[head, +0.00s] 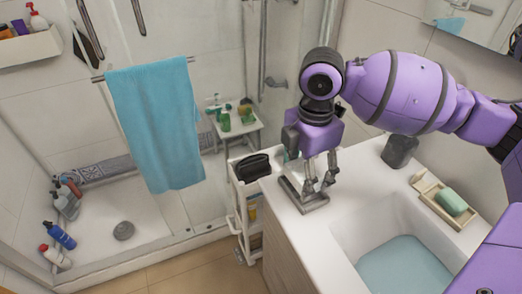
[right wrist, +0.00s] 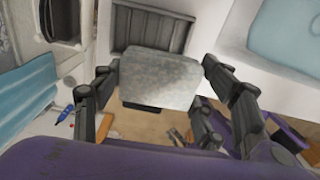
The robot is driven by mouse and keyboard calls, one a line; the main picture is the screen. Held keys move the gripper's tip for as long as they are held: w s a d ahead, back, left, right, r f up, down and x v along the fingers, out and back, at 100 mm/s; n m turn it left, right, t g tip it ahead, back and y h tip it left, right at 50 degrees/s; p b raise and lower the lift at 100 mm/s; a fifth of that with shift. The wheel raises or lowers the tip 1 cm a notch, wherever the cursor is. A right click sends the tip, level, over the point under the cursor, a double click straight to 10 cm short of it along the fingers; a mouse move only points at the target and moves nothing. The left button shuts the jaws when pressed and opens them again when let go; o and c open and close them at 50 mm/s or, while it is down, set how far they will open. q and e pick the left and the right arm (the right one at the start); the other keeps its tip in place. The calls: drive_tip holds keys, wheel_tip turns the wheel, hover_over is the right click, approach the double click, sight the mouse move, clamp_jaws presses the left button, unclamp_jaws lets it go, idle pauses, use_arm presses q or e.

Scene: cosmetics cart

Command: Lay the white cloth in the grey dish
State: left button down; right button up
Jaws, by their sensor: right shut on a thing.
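My right gripper (head: 320,183) reaches over the left end of the white counter, fingers pointing down. In the right wrist view it is shut on the white cloth (right wrist: 160,78), a pale grey-white speckled folded block between its fingers. In the head view the cloth is mostly hidden behind the gripper. The grey dish (head: 290,190) lies on the counter just below the fingers. In the right wrist view the dish (right wrist: 125,30) shows its ribbed inside, apart from or partly behind the cloth; the gap cannot be judged. My left gripper is not in view.
A sink (head: 375,225) is to the right of the dish. A dark grey cup (head: 400,150) and a beige tray (head: 430,190) with green soap (head: 451,201) stand on the counter. A white cart (head: 237,205) with a black pouch (head: 253,167) adjoins the counter's left edge.

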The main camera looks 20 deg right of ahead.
drive_tip(key=f, duration=0.1)
drive_tip(key=w+d+f, duration=0.2)
drive_tip(key=f, duration=0.1)
drive_tip(key=shift+w, duration=0.15)
wheel_tip(320, 180, down, 3)
drive_tip(key=shift+w+f+b, duration=0.1)
drive_tip(key=shift+b, duration=0.2)
drive_tip(key=shift+s+f, duration=0.25)
drive_tip(key=shift+f, duration=0.2)
drive_tip(key=shift+c, duration=0.4)
drive_tip(key=shift+s+f, duration=0.1)
drive_tip(key=shift+f, duration=0.2)
drive_tip(key=shift+c, duration=1.4)
drive_tip(key=o, duration=1.3)
drive_tip(key=shift+f, duration=0.1)
drive_tip(key=shift+o, duration=0.4)
drive_tip(key=shift+w+f, duration=0.1)
drive_tip(key=shift+w, duration=0.15)
